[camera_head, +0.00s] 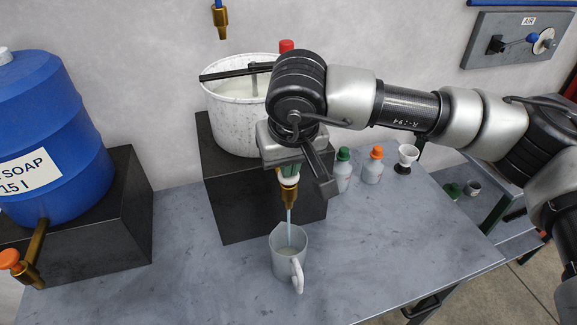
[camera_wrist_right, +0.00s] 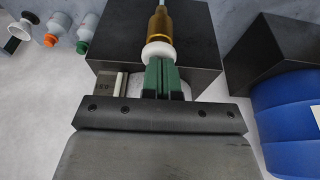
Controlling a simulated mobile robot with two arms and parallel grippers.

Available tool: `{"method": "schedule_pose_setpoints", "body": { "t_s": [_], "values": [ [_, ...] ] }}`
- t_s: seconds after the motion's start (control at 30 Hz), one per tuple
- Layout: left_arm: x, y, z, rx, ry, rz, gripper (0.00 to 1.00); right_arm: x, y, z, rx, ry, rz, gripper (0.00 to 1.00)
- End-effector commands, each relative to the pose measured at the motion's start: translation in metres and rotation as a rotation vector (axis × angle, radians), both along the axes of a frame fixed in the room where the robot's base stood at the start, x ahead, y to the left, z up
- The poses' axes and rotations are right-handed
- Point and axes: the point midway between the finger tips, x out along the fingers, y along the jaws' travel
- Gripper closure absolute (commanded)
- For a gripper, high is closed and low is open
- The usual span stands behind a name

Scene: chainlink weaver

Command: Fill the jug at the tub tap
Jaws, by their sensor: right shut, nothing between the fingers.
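The jug (camera_head: 282,262), grey with a pale handle, stands upright on the table under the brass tub tap (camera_head: 289,197). A thin pale blue stream (camera_head: 289,222) runs from the tap into the jug's mouth. The level inside is hard to read. The white tub (camera_head: 228,125) stands on a dark block behind, partly hidden by my arm. My right gripper (camera_head: 290,171) is shut and empty, its green fingertips at the tap's white top. In the wrist view the shut fingers (camera_wrist_right: 163,72) meet or nearly meet the white part of the tap (camera_wrist_right: 159,28). My left gripper is not in view.
A blue soap barrel (camera_head: 45,135) with an orange-handled tap (camera_head: 25,265) stands on a block at the left. The table front around the jug is clear.

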Motion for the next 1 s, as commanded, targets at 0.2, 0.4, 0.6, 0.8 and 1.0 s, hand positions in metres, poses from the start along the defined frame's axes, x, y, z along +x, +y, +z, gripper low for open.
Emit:
{"method": "schedule_pose_setpoints", "body": {
  "t_s": [0.2, 0.4, 0.6, 0.8, 1.0],
  "values": [
    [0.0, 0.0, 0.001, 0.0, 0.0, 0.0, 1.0, -0.002, 0.0, -0.004, -0.006, 0.011, 0.001, 1.0],
    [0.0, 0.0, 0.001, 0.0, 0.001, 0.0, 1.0, -0.002, 0.0, -0.005, -0.008, 0.012, 0.002, 1.0],
    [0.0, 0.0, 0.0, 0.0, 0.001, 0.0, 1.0, -0.002, 0.0, -0.006, -0.008, 0.014, 0.002, 1.0],
    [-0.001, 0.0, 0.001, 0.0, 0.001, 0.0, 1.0, -0.003, 0.0, -0.006, -0.009, 0.015, 0.003, 1.0],
    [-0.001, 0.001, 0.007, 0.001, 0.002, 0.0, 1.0, -0.009, 0.005, 0.016, -0.007, 0.009, 0.002, 1.0]
  ]
}}
